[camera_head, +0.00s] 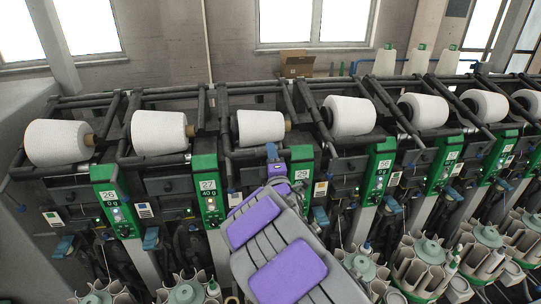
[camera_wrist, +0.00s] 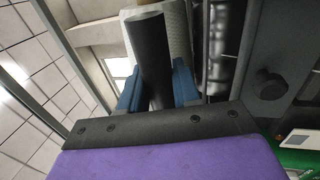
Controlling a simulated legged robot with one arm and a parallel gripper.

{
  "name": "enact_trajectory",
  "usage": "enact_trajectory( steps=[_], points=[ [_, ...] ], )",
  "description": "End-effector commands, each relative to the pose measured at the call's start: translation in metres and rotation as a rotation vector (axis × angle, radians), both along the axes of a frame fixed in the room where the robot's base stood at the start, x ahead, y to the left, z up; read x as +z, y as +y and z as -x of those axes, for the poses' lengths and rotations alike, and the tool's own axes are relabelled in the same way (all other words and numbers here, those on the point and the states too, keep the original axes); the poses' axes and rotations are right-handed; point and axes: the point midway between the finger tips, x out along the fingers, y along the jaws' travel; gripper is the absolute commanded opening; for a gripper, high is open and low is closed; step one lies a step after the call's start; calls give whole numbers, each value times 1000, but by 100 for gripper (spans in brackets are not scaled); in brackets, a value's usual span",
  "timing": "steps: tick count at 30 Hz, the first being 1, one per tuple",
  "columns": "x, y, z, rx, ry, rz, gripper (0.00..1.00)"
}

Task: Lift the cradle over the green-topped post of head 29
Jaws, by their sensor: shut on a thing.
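The green-topped post of head 29 (camera_head: 302,178) stands just right of my gripper in the head view. A white cone (camera_head: 259,126) lies above and behind my gripper, in the black cradle of this head. My blue gripper (camera_head: 271,152) points up at the cradle's front. In the wrist view its blue fingers (camera_wrist: 157,88) are shut on a dark round bar (camera_wrist: 150,50) of the cradle (camera_wrist: 150,35). The white cone also shows behind the bar (camera_wrist: 181,30). My arm hides the lower part of head 29.
Posts 27 (camera_head: 208,187) and 58 (camera_head: 380,170) flank this head, with cones (camera_head: 159,132) (camera_head: 349,116) in neighbouring cradles. Dark rails run along the machine above the posts. Grey-green bobbin holders (camera_head: 425,255) fill the lower right. A cardboard box (camera_head: 297,64) stands behind.

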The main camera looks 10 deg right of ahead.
Motion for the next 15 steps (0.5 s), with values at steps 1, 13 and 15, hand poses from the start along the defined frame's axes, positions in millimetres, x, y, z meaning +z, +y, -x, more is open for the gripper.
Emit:
enact_trajectory(
  steps=[1,13,15],
  points=[
    [3,-1,0,-1,10,1,0],
    [68,0,9,2,150,1,0],
    [79,0,10,1,171,0,0]
  ],
)
